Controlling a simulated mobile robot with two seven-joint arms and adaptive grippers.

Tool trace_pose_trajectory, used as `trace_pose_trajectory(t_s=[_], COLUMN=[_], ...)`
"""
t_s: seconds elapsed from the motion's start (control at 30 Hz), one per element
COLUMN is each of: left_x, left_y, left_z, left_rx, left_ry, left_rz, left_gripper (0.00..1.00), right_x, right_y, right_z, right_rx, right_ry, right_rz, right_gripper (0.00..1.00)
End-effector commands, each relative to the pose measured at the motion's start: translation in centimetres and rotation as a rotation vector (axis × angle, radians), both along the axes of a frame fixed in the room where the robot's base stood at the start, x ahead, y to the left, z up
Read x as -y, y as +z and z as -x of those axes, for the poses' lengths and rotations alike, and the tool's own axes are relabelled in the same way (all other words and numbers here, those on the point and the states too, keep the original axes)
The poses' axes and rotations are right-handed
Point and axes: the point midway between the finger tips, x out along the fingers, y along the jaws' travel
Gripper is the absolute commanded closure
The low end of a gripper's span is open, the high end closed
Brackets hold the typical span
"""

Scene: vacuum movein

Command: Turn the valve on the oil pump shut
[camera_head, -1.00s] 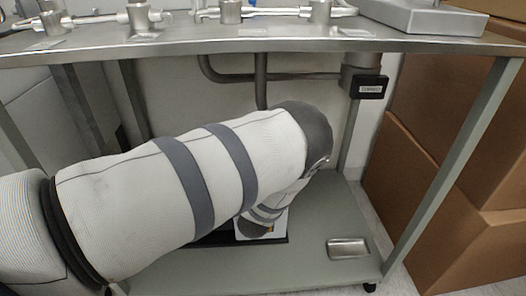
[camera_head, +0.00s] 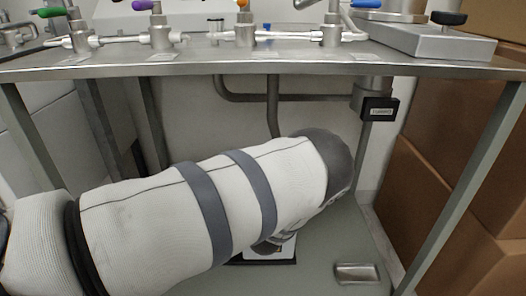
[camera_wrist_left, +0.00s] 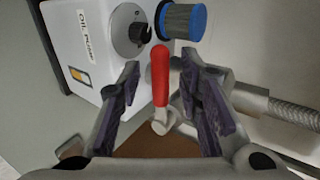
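The oil pump (camera_wrist_left: 100,45) is a white box with an "OIL PUMP" label, at the upper left in the left wrist view. The red valve handle (camera_wrist_left: 160,76) points up in the picture from a metal fitting (camera_wrist_left: 163,122). My left gripper (camera_wrist_left: 160,70) is open, with one finger on each side of the red handle. I cannot tell whether either finger touches it. In the head view my left arm hides the gripper and valve; only a white bit of the pump (camera_head: 262,253) shows below the arm. My right gripper is in neither view.
A blue-topped cylindrical filter (camera_wrist_left: 183,22) and a ribbed hose (camera_wrist_left: 288,110) are close to the gripper. The metal tabletop (camera_head: 250,68) with several coloured valves is above my arm. Table legs (camera_head: 470,180) and cardboard boxes (camera_head: 430,190) stand at the right.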

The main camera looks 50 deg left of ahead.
Motion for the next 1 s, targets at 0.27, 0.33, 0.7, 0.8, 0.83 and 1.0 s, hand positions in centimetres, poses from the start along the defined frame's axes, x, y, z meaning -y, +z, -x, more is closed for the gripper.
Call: trace_pose_trajectory(t_s=[0.27,0.33,0.7,0.8,0.83,1.0], left_x=[0.8,1.8,7.2,7.6,7.7,7.7], left_y=[0.7,1.7,6.3,6.7,6.7,6.7], left_z=[0.4,1.3,5.9,6.3,6.4,6.4], left_rx=[0.001,0.002,0.001,0.001,0.001,0.001], left_ry=[-0.002,-0.004,-0.002,-0.001,-0.001,0.001], left_rz=[0.001,-0.001,-0.001,0.0,0.0,0.0], left_gripper=[0.68,0.68,0.68,0.68,0.68,0.68], right_x=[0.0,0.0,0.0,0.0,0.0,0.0], right_y=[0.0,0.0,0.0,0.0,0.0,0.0], right_z=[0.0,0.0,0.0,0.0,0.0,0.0], right_rx=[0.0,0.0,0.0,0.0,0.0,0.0], right_ry=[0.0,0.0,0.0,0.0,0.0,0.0], right_rz=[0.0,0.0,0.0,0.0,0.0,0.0], right_gripper=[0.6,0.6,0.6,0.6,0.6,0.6])
